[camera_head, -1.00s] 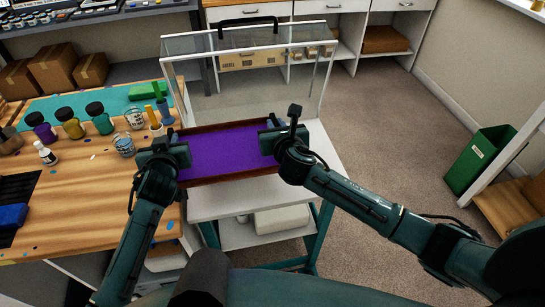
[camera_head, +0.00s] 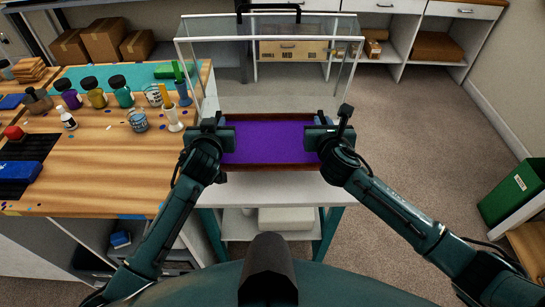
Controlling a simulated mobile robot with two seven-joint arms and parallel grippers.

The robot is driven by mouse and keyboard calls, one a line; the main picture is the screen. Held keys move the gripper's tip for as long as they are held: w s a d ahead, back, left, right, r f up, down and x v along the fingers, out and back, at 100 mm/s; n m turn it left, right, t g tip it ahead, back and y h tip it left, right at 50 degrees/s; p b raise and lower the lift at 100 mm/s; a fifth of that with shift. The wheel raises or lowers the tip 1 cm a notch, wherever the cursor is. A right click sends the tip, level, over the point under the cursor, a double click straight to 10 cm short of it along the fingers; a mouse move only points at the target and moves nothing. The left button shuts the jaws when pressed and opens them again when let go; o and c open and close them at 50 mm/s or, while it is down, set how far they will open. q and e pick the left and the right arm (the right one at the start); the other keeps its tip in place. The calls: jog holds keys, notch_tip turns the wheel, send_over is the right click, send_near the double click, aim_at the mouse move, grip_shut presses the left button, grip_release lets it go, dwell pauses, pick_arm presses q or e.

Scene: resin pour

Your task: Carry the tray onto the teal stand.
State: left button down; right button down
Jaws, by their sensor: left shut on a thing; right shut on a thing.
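The tray (camera_head: 270,167) has a dark reddish-brown rim and a purple surface inside. My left gripper (camera_head: 224,138) is shut on its left end and my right gripper (camera_head: 318,136) is shut on its right end. The tray looks about level. The teal stand (camera_head: 330,222) has a pale top (camera_head: 270,188) and teal legs, and shows below and around the tray. I cannot tell whether the tray touches the top or hangs just above it. The grippers hide the tray's two ends.
A clear glass case (camera_head: 270,85) with a black handle stands behind the tray. The wooden bench (camera_head: 110,165) on the left carries jars, cups and a white bottle (camera_head: 68,118). A green bin (camera_head: 511,192) stands at far right. The floor (camera_head: 420,150) right of the stand is clear.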

pick_arm(q)
jog(key=shift+r, duration=0.2)
pick_arm(e)
jog(key=shift+d+r, duration=0.1)
jog(key=shift+r, duration=0.05)
pick_arm(q)
jog(key=shift+f, duration=0.2)
